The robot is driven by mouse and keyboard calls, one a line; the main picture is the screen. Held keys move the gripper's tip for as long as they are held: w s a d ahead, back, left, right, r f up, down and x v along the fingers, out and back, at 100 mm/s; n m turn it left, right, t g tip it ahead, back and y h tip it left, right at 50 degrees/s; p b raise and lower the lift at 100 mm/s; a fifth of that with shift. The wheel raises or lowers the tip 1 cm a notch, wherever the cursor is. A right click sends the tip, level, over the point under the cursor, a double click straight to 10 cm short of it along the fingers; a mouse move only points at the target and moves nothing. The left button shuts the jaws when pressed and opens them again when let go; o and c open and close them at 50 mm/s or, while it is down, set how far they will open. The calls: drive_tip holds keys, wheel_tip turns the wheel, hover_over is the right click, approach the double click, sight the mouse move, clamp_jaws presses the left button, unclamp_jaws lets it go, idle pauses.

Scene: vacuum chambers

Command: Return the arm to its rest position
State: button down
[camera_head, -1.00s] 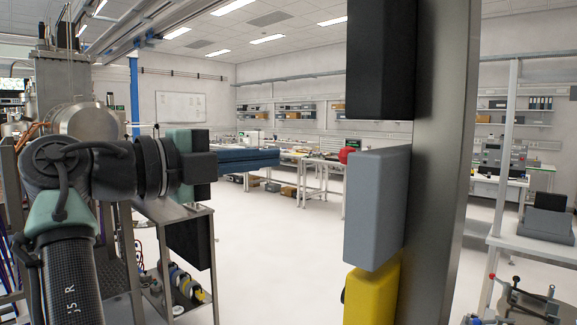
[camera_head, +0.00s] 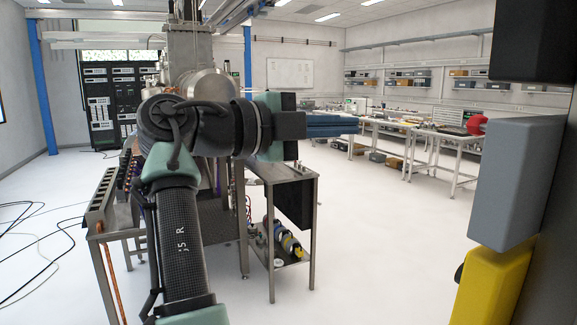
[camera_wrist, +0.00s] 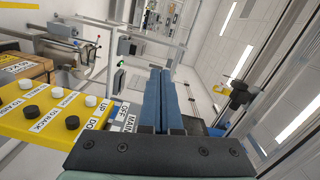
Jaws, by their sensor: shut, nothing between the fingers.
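My arm crosses the middle of the head view, with its forearm rising from the bottom and the wrist bent to the right. My gripper (camera_head: 356,126) has long blue fingers pointing right, level, in open air. In the wrist view, the two fingers of my gripper (camera_wrist: 160,72) lie side by side, shut, with nothing between them. No rest position is marked in either view.
A yellow box (camera_wrist: 62,113) with black and white buttons is close left of the fingers. In the head view, a yellow box (camera_head: 492,285) sits below a grey box (camera_head: 515,185) at right. A metal cart (camera_head: 280,172) stands behind my arm. Cables (camera_head: 40,240) lie at left.

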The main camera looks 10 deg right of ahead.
drive_tip(key=a+r+n+t+y+p, duration=0.3)
drive_tip(key=a+n+t+y, duration=0.35)
drive_tip(key=n+t, duration=0.65)
drive_tip(key=s+a+r+n+t+y, duration=0.2)
drive_tip(key=s+r+n+y, duration=0.1)
drive_tip(key=s+n, duration=0.2)
drive_tip(key=s+a+r+n+t+y+p, duration=0.1)
drive_tip(key=s+r+n+t+y, duration=0.2)
drive_tip(key=s+n, duration=0.3)
drive_tip(key=s+a+r+n+t+y+p, duration=0.1)
drive_tip(key=s+a+r+n+t+y, duration=0.1)
drive_tip(key=s, duration=0.7)
wheel_tip(320, 180, up, 2)
drive_tip(key=n+y, duration=0.1)
drive_tip(key=n, duration=0.2)
drive_tip(key=shift+s+a, duration=0.25)
drive_tip(key=shift+a, duration=0.1)
drive_tip(key=shift+r+y, duration=0.1)
drive_tip(key=shift+y, duration=0.15)
